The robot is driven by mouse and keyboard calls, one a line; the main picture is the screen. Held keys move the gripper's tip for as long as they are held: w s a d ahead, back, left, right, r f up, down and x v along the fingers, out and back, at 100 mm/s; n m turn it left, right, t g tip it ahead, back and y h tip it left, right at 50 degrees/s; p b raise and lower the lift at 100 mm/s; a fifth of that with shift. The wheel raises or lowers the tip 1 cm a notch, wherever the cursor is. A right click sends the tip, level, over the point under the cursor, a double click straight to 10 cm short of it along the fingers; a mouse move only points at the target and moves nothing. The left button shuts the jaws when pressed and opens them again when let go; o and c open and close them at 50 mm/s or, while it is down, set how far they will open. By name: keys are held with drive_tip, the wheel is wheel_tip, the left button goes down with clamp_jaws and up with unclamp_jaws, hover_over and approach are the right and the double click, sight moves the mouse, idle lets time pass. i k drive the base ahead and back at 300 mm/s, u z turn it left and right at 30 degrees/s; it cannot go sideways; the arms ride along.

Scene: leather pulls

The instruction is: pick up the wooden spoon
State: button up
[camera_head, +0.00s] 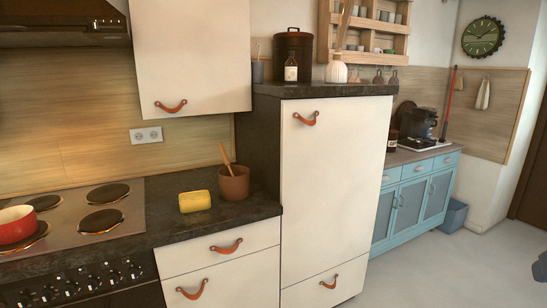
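A wooden spoon (225,154) stands tilted in a brown pot (233,184) on the dark counter, right of the stove. Its handle sticks up above the rim and leans to the left. Its lower end is hidden inside the pot.
A yellow block-shaped thing (195,201) lies left of the pot. A red pan (17,224) sits on the stove (75,215) at far left. A tall white cabinet (333,190) rises right of the pot, and a wall cabinet (190,55) hangs above. The floor (420,275) is clear at right.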

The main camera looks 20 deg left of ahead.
sight(221, 148)
drive_tip(key=u, duration=0.2)
drive_tip(key=i, duration=1.25)
drive_tip(key=u, duration=1.05)
drive_tip(key=i, duration=0.6)
drive_tip(key=u, duration=0.3)
drive_tip(key=k, duration=0.8)
drive_tip(key=u, duration=0.2)
drive_tip(key=i, duration=0.8)
drive_tip(key=z, duration=0.05)
